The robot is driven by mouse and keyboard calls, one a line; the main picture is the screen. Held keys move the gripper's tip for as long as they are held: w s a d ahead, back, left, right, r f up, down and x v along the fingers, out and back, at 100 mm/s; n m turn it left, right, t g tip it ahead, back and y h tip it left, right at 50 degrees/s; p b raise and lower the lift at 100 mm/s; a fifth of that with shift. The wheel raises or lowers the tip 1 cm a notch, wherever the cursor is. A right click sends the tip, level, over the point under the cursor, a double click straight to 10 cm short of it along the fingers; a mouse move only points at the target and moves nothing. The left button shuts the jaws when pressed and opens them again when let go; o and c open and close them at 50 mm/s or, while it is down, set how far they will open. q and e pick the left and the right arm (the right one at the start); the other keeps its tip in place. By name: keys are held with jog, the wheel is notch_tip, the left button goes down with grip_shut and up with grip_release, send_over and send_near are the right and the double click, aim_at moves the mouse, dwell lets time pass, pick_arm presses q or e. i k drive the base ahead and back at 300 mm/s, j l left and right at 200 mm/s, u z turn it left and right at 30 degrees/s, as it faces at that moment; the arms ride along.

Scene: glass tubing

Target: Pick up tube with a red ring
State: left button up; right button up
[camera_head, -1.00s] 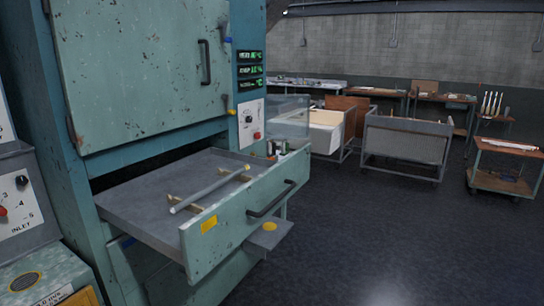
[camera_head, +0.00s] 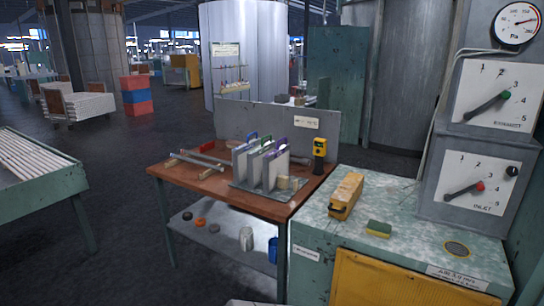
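Pale glass tubes (camera_head: 190,160) lie on the brown top of a wooden workbench (camera_head: 215,183), at its left end. They are too small for me to tell whether one carries a red ring. Several long pale tubes (camera_head: 28,160) also lie on a green-framed cart at the left edge of the view. Neither of my grippers is in view.
A holder with upright pale plates (camera_head: 270,165) and coloured handles stands on the workbench, beside a yellow device (camera_head: 320,150). A speckled counter (camera_head: 395,240) bears a yellow block (camera_head: 346,195) and a sponge (camera_head: 378,229). Dark floor (camera_head: 120,215) is free between cart and workbench.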

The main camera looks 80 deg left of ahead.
aim_at(218, 161)
jog(key=u, duration=2)
jog(key=i+j+u, duration=0.25)
jog(key=u, duration=0.15)
jog(key=i+j+u, duration=0.1)
jog(key=i+u, duration=0.75)
jog(key=i, duration=0.3)
